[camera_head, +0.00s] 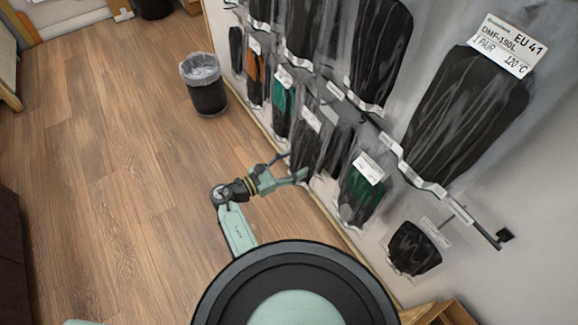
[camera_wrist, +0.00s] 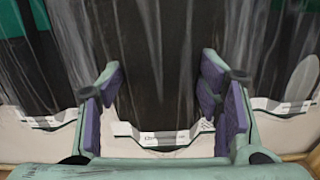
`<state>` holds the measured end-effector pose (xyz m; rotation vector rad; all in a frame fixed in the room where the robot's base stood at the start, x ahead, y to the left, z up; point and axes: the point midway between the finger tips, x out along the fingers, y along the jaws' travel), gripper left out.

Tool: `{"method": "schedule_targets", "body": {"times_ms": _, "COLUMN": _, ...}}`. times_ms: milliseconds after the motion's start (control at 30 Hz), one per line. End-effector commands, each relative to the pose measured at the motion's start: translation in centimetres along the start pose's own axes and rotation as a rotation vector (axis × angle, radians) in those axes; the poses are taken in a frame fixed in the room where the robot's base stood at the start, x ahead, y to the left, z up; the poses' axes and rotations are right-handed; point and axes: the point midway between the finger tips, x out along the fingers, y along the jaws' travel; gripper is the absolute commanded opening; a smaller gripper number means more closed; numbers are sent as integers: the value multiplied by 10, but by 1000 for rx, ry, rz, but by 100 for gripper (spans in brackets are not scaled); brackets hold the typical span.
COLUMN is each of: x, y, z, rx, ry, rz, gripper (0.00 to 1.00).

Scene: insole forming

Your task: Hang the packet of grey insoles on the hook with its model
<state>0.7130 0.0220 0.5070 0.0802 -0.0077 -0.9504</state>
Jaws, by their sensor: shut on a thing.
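My gripper (camera_head: 297,177) is at the wall display, at the lower part of a dark grey insole packet (camera_head: 303,147). In the wrist view, my gripper (camera_wrist: 165,92) has its purple-padded fingers on either side of a dark insole packet (camera_wrist: 160,65) in clear film. It is shut on this packet, whose pale printed edge strip (camera_wrist: 165,138) shows between and below the fingers. Its upper end is outside the wrist view. The hook for this packet is hidden or too small to make out. I cannot tell whether the packet is hanging free or on a hook.
Several packets hang close by, including green ones (camera_head: 361,192) (camera_head: 284,108) and an orange one (camera_head: 255,78). A large black packet (camera_head: 465,115) labelled EU 41 hangs at right. A bare rod end (camera_head: 487,235) sticks out. A lined bin (camera_head: 207,92) stands on open wooden floor (camera_head: 110,170).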

Motion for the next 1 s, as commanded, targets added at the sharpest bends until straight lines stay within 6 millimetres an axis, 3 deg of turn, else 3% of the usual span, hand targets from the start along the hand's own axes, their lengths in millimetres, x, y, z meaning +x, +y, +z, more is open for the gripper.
{"method": "schedule_targets", "body": {"times_ms": 1000, "x": 43, "y": -1, "z": -9, "rx": -1, "ry": -2, "rz": -2, "gripper": 29}}
